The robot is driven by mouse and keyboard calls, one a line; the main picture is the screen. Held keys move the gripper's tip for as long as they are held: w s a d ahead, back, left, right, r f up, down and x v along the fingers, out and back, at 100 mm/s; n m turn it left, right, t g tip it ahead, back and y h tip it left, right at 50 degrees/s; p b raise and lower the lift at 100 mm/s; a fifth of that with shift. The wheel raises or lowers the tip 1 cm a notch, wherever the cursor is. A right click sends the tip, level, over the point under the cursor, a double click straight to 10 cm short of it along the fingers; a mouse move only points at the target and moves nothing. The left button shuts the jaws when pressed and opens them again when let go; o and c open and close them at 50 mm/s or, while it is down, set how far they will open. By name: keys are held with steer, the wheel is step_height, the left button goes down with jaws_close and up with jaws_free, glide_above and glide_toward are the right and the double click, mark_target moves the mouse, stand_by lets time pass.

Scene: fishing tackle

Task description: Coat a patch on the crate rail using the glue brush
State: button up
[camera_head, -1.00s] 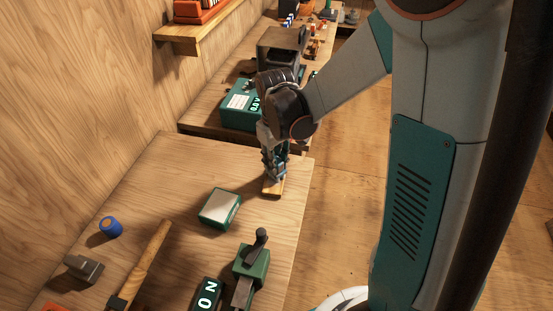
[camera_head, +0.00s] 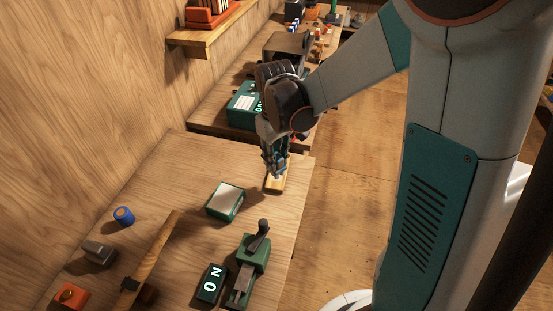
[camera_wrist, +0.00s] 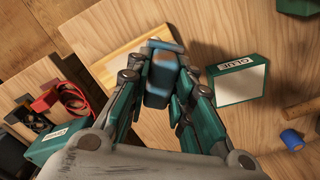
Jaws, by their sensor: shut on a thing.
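My gripper (camera_head: 276,168) is at the far right part of the near table. In the wrist view, its fingers (camera_wrist: 160,85) are shut on a dark blue block-like thing with a brownish end, which appears to be the glue brush (camera_wrist: 160,88). A short pale wooden piece, which appears to be the crate rail (camera_head: 274,186), lies flat below the fingertips; it also shows in the wrist view (camera_wrist: 108,62). I cannot tell whether the brush touches it. A green box with a pale top, labelled GLUE in the wrist view (camera_wrist: 258,84), lies nearby (camera_head: 226,202).
A blue cylinder (camera_head: 123,216), a grey block (camera_head: 98,252), an orange item (camera_head: 70,296), a wooden-handled tool (camera_head: 160,248), a green clamp-like tool (camera_head: 252,258) and an ON-marked block (camera_head: 210,284) occupy the near table. A green box (camera_head: 242,106) stands behind.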

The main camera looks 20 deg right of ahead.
steer(key=shift+r+p, duration=0.7)
steer(key=shift+r, duration=0.6)
steer(key=shift+a, duration=0.1)
